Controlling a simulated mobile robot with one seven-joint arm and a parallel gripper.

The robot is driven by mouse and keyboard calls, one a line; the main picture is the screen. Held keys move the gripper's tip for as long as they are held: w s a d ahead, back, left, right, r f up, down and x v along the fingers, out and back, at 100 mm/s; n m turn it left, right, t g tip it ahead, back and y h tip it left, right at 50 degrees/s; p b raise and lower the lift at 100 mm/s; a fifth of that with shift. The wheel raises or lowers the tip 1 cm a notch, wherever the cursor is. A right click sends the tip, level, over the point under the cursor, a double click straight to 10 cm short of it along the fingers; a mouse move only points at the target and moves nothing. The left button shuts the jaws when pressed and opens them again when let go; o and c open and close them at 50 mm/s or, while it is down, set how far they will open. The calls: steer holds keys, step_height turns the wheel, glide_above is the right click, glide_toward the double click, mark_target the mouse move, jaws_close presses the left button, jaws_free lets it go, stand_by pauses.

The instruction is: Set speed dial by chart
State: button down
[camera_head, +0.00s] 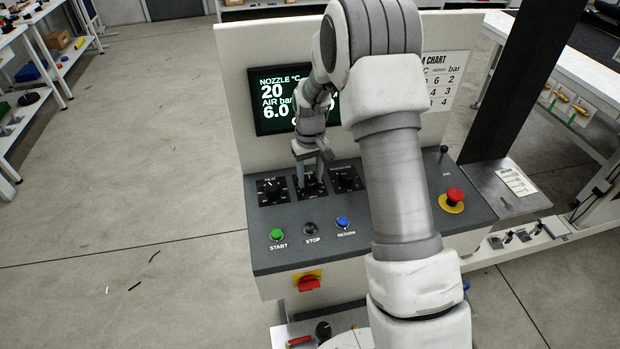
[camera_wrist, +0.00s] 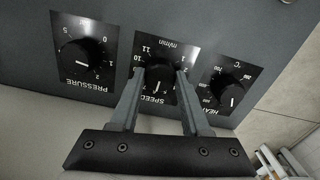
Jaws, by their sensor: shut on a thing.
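The speed dial (camera_head: 311,187) is the middle of three black dials on the sloped grey console. In the wrist view its knob (camera_wrist: 158,86) sits between my two fingers, with scale numbers such as 10 and 11 readable around it. My gripper (camera_head: 312,172) points down at this dial and is shut on its knob; the wrist view shows a finger on each side (camera_wrist: 160,76). The chart (camera_head: 446,82) is on the upright panel at right, with columns for °C, m/min and bar; my arm hides its left part. The knob's exact setting is hard to read.
The heat dial (camera_head: 270,188) is left of the speed dial and the pressure dial (camera_head: 347,178) right. Green start (camera_head: 277,234), dark stop (camera_head: 312,228) and blue return (camera_head: 343,222) buttons lie in front. A red emergency button (camera_head: 454,196) is at right. The screen (camera_head: 272,105) is partly hidden.

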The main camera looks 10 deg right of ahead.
mark_target(310, 180)
stand_by(0.3)
steer(key=shift+c, duration=1.9)
jaws_free()
steer(key=shift+r, duration=0.15)
step_height(310, 180, up, 17)
steer(key=shift+r+b, duration=0.15)
steer(key=shift+b, duration=0.15)
